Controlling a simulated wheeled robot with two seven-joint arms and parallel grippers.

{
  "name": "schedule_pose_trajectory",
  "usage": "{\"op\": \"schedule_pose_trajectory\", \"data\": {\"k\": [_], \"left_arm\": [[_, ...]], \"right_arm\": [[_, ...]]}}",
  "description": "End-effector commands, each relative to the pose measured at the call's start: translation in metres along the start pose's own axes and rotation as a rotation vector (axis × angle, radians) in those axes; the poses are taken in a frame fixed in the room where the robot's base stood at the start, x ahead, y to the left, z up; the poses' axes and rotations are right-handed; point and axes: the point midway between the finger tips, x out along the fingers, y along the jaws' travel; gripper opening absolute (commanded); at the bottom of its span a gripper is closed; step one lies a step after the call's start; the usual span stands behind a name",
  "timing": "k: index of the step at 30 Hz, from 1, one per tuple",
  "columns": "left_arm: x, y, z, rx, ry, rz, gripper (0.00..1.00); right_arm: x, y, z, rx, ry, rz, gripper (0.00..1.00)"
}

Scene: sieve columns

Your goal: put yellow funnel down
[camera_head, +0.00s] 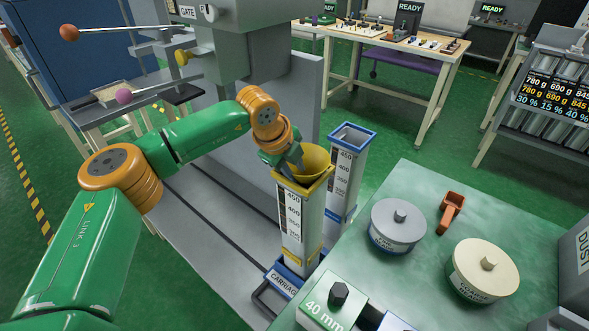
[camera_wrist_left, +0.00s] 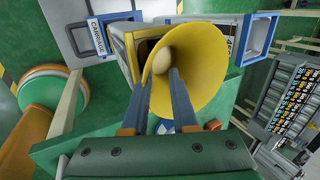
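The yellow funnel (camera_head: 314,161) sits mouth up at the top of the yellow-rimmed sieve column (camera_head: 294,213). Its wide mouth also fills the middle of the left wrist view (camera_wrist_left: 206,64). My left gripper (camera_head: 296,163) is at the funnel's near-left side. In the wrist view its two fingers (camera_wrist_left: 162,80) straddle the funnel's wall, one outside and one inside the mouth. A clear gap shows between them, so they look open. Whether a finger touches the wall is hard to see. The funnel's spout is hidden. My right gripper is not in view.
A blue-rimmed column (camera_head: 349,165) stands close behind the yellow-rimmed one. The carriage (camera_head: 282,283) is under the columns. The green table (camera_head: 419,188) at right holds a grey round weight (camera_head: 398,228), a cream one (camera_head: 483,272) and an orange scoop (camera_head: 450,212).

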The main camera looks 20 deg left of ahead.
Motion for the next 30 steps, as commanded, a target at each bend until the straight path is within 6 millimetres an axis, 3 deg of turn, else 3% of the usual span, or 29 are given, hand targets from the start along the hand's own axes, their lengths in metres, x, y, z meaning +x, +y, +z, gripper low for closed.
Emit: {"op": "schedule_pose_trajectory", "data": {"k": [11,14,16,24,30], "left_arm": [[-0.002,0.0,0.0,0.0,0.0,0.004,0.33],[-0.02,-0.009,0.0,0.0,0.0,0.004,0.33],[-0.029,-0.004,0.001,0.001,0.0,-0.003,0.33],[-0.106,-0.005,0.0,0.0,-0.001,-0.002,0.33],[-0.13,-0.005,0.0,0.0,-0.001,0.001,0.33]], "right_arm": [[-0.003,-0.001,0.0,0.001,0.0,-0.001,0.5],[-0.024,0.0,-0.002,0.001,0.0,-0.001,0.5],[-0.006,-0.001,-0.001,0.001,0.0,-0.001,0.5],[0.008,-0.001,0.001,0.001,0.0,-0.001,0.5],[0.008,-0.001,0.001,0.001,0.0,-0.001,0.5]]}}
